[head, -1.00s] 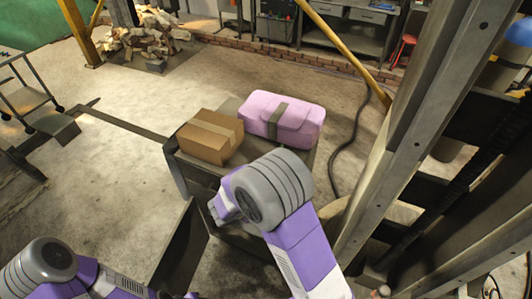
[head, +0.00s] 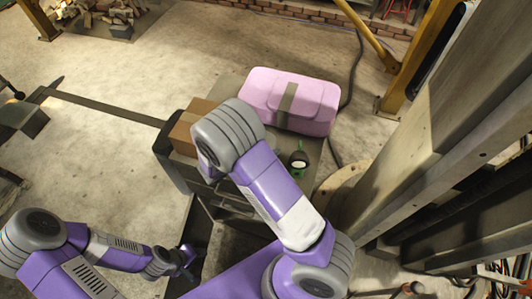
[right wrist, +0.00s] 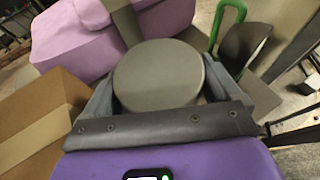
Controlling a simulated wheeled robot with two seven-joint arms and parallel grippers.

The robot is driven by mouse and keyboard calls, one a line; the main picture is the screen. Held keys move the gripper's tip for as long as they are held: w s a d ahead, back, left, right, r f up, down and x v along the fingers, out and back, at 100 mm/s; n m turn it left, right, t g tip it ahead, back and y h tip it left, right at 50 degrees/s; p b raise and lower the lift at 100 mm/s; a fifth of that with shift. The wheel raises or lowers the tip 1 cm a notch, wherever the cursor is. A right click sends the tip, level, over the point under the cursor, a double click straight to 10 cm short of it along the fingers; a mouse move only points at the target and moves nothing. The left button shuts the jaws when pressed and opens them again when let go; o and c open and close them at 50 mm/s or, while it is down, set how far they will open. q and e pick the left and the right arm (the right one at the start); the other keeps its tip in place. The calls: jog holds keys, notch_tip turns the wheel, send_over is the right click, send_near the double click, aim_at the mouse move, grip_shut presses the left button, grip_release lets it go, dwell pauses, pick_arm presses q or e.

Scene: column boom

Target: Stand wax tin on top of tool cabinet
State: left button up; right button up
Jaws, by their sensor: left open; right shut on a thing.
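The wax tin, a round grey tin with a flat lid (right wrist: 158,72), is between the fingers of my right gripper (right wrist: 160,85) in the right wrist view. That gripper is shut on it, lid facing the camera. In the head view my right forearm and wrist cover the tin. The tool cabinet (head: 314,152) is dark grey, and my right wrist is over its near part. I cannot tell whether the tin touches the cabinet top. My left gripper (head: 185,261) is open and empty, low at the cabinet's near left.
On the cabinet stand a cardboard box (head: 184,132), a pink case (head: 290,98) with a strap, and a small dark item with a green handle (head: 298,159). A steel column (head: 420,170) rises close on the right. Open floor lies left.

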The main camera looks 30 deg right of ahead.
notch_tip(320, 180, down, 5)
jog(key=shift+f, duration=0.1)
jog(key=shift+w+f, duration=0.1)
jog(key=shift+f, duration=0.2)
jog(key=o, duration=1.1)
jog(key=shift+f, duration=0.1)
jog(key=shift+a+r, duration=0.3)
jog(key=b+v, duration=0.1)
jog(key=v, duration=1)
jog(key=shift+s+a, duration=0.15)
jog(key=shift+s, duration=0.05)
